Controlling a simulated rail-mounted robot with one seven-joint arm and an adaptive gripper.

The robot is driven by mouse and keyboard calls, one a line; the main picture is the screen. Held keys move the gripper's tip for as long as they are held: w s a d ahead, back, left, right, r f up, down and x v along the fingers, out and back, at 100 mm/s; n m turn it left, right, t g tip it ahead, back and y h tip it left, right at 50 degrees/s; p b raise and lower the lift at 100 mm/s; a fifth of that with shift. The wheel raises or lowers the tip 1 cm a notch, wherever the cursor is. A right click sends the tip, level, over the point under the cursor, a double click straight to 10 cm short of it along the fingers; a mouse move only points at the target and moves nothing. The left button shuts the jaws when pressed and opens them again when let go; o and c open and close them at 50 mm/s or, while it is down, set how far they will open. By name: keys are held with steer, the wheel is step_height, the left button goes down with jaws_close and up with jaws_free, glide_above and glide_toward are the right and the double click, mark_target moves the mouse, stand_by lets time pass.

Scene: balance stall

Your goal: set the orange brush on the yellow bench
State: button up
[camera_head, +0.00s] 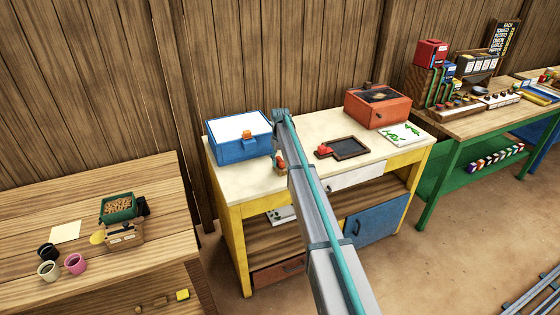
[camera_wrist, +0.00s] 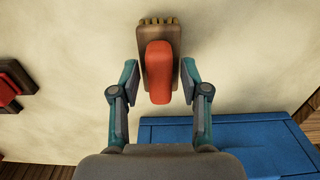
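The orange brush (camera_wrist: 159,70) has an orange handle on a brown block with pale bristles at its far end. It shows over the cream top in the wrist view, and partly beside my arm in the head view (camera_head: 281,163). My gripper (camera_wrist: 159,82) is open, with one finger on each side of the brush and a gap on both sides. The yellow bench (camera_head: 315,126) has a cream top and yellow frame. The brush appears to be on this top; its contact with it cannot be made out. My arm hides the gripper in the head view.
A blue box (camera_head: 240,147) stands left of the brush, near it in the wrist view (camera_wrist: 225,150). A dark tray (camera_head: 350,148) with a red item, a red box (camera_head: 377,108) and a green-marked board (camera_head: 404,134) are to the right. Wooden wall behind.

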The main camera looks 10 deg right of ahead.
mark_target(280, 159)
steer(key=shift+r, duration=0.2)
step_height(280, 159, up, 12)
steer(key=b, duration=0.4)
stand_by(0.4)
